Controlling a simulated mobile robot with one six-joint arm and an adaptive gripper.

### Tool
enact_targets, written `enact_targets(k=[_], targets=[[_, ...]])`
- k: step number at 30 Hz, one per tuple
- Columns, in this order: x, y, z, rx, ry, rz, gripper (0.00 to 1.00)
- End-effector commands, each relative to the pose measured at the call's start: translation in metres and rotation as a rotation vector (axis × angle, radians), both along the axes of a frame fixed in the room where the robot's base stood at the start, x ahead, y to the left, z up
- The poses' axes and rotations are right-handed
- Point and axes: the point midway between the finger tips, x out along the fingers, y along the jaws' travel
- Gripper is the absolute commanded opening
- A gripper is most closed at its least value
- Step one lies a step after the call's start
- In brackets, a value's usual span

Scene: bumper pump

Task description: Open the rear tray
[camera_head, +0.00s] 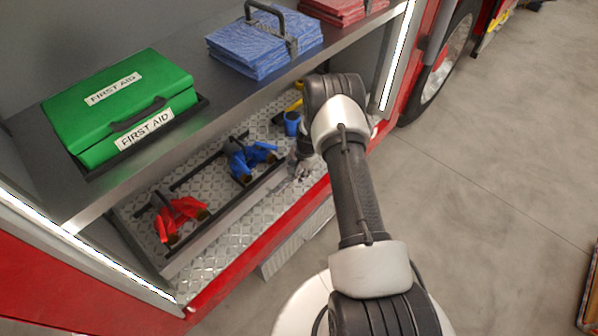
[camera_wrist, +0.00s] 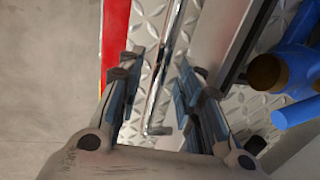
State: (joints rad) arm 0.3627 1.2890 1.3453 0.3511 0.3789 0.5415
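My gripper (camera_head: 300,170) is at the tray's right front, partly hidden by my arm in the head view. In the wrist view my gripper (camera_wrist: 160,80) is open, its fingers spread on either side of a thin shiny metal bar (camera_wrist: 165,60). Contact with the bar cannot be told. The tray's grey front wall (camera_wrist: 215,40) is right of the bar.
A shelf (camera_head: 60,190) above holds a green first aid case (camera_head: 118,105) and a folded blue stack (camera_head: 262,48). The red sill (camera_head: 262,245) runs along the compartment's front. A wheel (camera_head: 445,60) is at the upper right.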

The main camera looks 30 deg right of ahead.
Motion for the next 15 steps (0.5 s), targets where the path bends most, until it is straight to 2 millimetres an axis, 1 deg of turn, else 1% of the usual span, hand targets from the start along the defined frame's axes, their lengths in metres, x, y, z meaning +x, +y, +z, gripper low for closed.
enact_targets(k=[3, 15], targets=[[0.0001, -0.0001, 0.0004, 0.0, 0.0, 0.0, 0.32], [-0.0001, -0.0001, 0.0006, 0.0, 0.0, 0.0, 0.06]])
